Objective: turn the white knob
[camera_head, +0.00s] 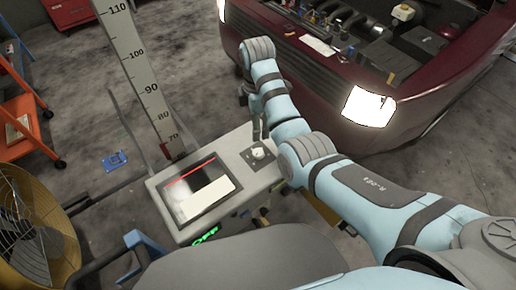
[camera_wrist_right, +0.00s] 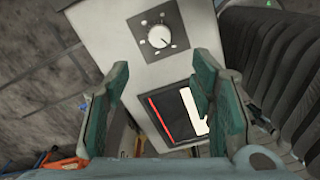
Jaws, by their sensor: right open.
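The white knob (camera_head: 258,152) sits on a dark square plate on top of the pale console, near its right end. In the right wrist view the knob (camera_wrist_right: 158,37) is round, with a ring of small marks around it, and lies beyond the fingertips, roughly centred between them. My right gripper (camera_head: 258,128) hangs over the far right of the console, close to the knob. In the wrist view its two teal-padded fingers (camera_wrist_right: 158,70) are spread apart with nothing between them. I do not make out my left gripper.
The console (camera_head: 225,150) carries a screen (camera_head: 197,190) with a red bar, and a green "OFF" (camera_head: 205,236) shows at its front. A tall scale (camera_head: 143,75) rises behind it. A dark red car (camera_head: 320,75) with its hood open stands at the back right. A yellow fan (camera_head: 30,240) stands left.

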